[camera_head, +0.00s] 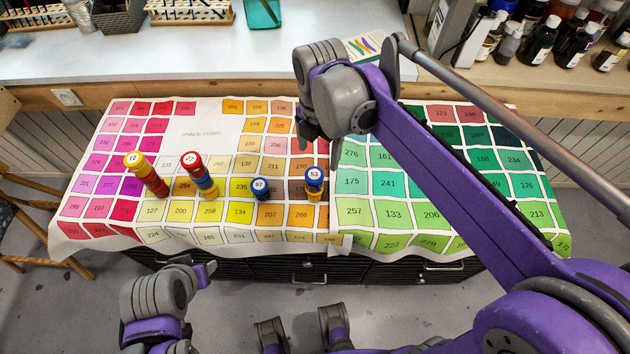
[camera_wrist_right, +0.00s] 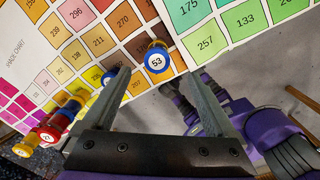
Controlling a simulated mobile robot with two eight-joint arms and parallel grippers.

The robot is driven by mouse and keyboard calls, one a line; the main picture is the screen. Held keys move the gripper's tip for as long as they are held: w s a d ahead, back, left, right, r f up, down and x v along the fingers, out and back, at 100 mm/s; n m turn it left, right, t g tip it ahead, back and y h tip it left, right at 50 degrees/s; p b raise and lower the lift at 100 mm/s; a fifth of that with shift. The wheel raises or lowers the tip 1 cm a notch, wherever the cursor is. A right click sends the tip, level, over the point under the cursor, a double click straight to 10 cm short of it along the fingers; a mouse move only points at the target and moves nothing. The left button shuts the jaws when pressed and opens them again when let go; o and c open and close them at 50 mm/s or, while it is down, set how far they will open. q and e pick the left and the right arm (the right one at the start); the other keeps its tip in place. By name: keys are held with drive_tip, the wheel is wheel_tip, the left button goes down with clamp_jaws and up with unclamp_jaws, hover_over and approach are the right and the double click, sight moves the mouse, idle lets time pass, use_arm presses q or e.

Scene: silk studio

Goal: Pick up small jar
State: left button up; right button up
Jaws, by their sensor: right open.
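Small jars with numbered lids stand on the colour chart cloth (camera_head: 350,211). A blue-lidded jar marked 53 (camera_head: 314,176) has yellow below its lid; in the right wrist view this jar (camera_wrist_right: 157,60) shows between and beyond my open fingers, not touched. A low blue jar marked 97 (camera_head: 261,186) stands to its left. Farther left are a red, blue and yellow stack marked 27 (camera_head: 199,172) and a yellow and red stack marked 12 (camera_head: 143,172). My right gripper (camera_head: 318,135) hangs above the chart, open and empty. Part of my left arm shows lower left; its jaws are unclear.
Bottles (camera_head: 560,40) crowd the back right of the counter (camera_head: 200,55). A wooden chair (camera_head: 20,215) is at the left edge. The chart around the jars is otherwise clear.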

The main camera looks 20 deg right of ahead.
sight(314, 175)
drive_tip(key=shift+w+a+f+n, duration=0.1)
drive_tip(key=shift+w+f+n, duration=0.1)
drive_tip(key=shift+f+n, duration=0.1)
wheel_tip(314, 175, down, 4)
drive_tip(key=shift+a+f+b, duration=0.15)
drive_tip(key=shift+f+b, duration=0.1)
drive_tip(key=shift+b, duration=0.05)
drive_tip(key=f, duration=0.5)
drive_tip(key=shift+s+a+f+b, duration=0.2)
drive_tip(key=shift+a+f+b, duration=0.05)
drive_tip(key=shift+f+b, duration=0.1)
clamp_jaws()
drive_tip(key=shift+r, duration=0.1)
